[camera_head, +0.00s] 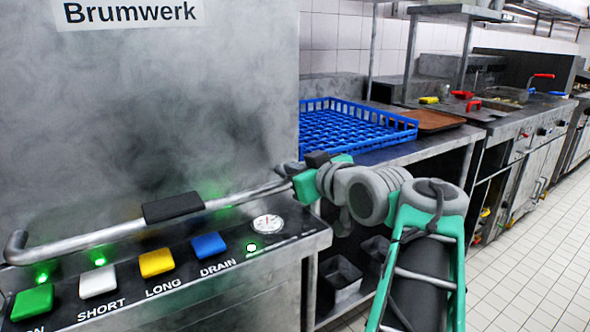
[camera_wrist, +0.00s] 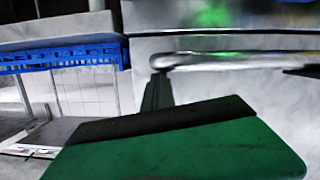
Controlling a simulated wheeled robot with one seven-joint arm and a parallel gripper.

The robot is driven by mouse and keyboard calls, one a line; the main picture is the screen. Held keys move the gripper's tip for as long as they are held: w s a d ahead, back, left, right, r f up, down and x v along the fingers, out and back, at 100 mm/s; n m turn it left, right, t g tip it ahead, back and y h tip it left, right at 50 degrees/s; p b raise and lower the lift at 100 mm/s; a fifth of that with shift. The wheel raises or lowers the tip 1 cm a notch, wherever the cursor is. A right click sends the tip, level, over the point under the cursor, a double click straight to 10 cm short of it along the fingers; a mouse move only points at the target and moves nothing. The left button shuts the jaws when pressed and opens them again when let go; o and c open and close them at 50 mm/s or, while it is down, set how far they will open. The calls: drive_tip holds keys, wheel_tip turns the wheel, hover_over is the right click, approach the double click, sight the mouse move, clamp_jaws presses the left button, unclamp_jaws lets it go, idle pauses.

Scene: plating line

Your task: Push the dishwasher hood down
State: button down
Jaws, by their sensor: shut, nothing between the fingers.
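The dishwasher hood (camera_head: 180,110) is a large grey steel box labelled "Brumwerk" on the left of the head view. Its lower edge is at the control panel (camera_head: 225,262), as far as the steam-like haze lets me see. A bar handle (camera_head: 95,238) with a black grip crosses in front of it, low over the panel. My gripper (camera_head: 287,172) is at the right end of the handle, and its fingers are shut with nothing between them. In the wrist view the handle end (camera_wrist: 200,60) lies just beyond the dark fingers; I cannot tell whether they touch.
A blue dish rack (camera_head: 345,128) sits on the steel counter right of the hood, close behind my gripper. A brown tray (camera_head: 432,120) lies beside it. Panel buttons and a gauge (camera_head: 267,224) are below the handle. The tiled floor (camera_head: 530,255) at right is clear.

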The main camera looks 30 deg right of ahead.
drive_tip(key=shift+s+f, duration=0.1)
drive_tip(key=shift+f, duration=0.55)
drive_tip(key=s+d+r+m+g+p, duration=0.1)
drive_tip(key=s+r+p, duration=0.3)
drive_tip(key=s+p, duration=0.2)
drive_tip(key=a+f+m+g+p, duration=0.4)
drive_tip(key=f+g+p, duration=0.45)
drive_tip(key=p, duration=0.95)
drive_tip(key=s+a+r+n+g+p, duration=0.1)
drive_tip(key=s+a+r+p, duration=0.1)
drive_tip(key=a, duration=0.6)
drive_tip(key=s+a+r+n+g+p, duration=0.1)
drive_tip(key=s+a+r+n+p, duration=0.1)
drive_tip(key=s+a, duration=0.3)
drive_tip(key=a+p, duration=0.1)
drive_tip(key=a, duration=0.1)
drive_tip(key=shift+a+n+g+y, duration=0.3)
drive_tip(key=shift+a+g+y, duration=0.05)
drive_tip(key=shift+a+y, duration=0.05)
drive_tip(key=shift+r, duration=0.1)
